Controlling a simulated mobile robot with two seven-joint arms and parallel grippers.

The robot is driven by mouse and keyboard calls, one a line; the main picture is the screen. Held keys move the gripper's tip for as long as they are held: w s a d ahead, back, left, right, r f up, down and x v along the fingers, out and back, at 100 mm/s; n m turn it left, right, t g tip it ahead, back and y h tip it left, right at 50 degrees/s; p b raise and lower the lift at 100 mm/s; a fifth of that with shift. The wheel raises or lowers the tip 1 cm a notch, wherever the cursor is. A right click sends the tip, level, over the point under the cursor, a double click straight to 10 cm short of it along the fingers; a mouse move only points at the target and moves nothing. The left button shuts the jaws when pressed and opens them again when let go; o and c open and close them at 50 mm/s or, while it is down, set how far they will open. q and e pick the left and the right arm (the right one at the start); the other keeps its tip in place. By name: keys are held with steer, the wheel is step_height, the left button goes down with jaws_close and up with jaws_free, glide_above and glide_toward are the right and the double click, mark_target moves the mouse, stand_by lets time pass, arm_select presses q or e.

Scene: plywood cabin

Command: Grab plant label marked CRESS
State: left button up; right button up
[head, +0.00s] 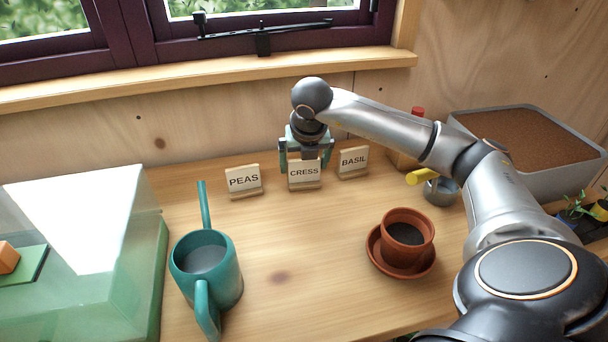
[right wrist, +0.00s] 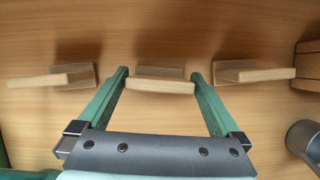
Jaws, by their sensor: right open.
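The CRESS label (head: 304,172) is a small pale upright card on a wooden foot, standing on the table between two like labels. My right gripper (head: 304,168) is open and reaches down at it, one finger on each side. In the right wrist view the open gripper (right wrist: 160,75) has its green fingers to the left and right of the CRESS label (right wrist: 160,86), with gaps on both sides. The label's lettering cannot be read there. My left gripper is not in view.
The PEAS label (head: 243,180) stands to the left and the BASIL label (head: 353,161) to the right, both close. A teal watering can (head: 208,262), a terracotta pot (head: 407,232) and a metal cup (head: 440,192) stand nearby. The table's middle is clear.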

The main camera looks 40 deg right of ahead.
steer(key=c, duration=1)
steer(key=shift+r, duration=0.1)
